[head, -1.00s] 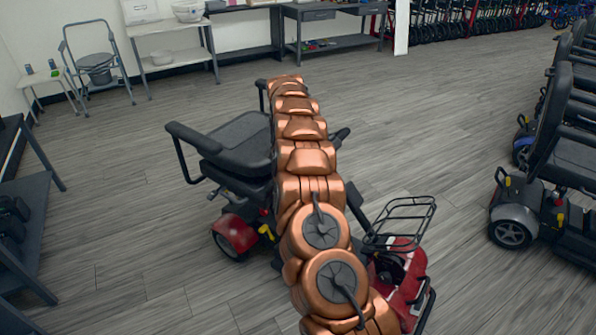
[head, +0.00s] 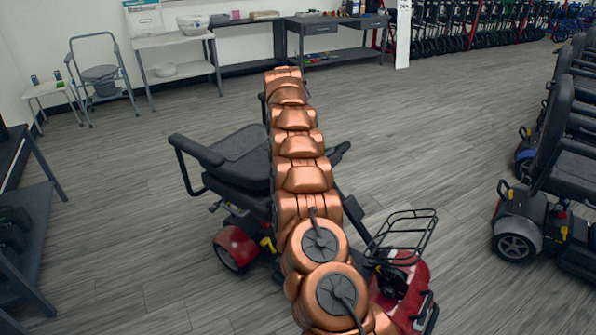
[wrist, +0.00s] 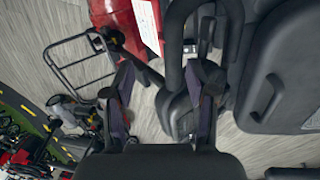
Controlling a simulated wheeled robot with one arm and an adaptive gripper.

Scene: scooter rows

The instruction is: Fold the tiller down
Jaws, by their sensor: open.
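The red scooter (head: 236,250) stands in the middle of the head view, with its black seat (head: 240,155) to the left. A dark bar (head: 362,228), which looks like part of its tiller, shows right of my copper arm, beside the wire basket (head: 405,232). My arm hides the rest of the tiller. In the wrist view, my gripper (wrist: 162,75) is open, its two dark fingers apart. A dark curved bar (wrist: 174,48) lies beyond and between the fingertips; I cannot tell whether they touch it. The seat (wrist: 288,75) is at the right there.
Another scooter (head: 520,220) stands at the right, in front of a row of scooters. A dark shelf (head: 30,205) is at the left edge. A commode chair (head: 98,75) and tables (head: 335,20) are at the back. Grey floor is clear between them.

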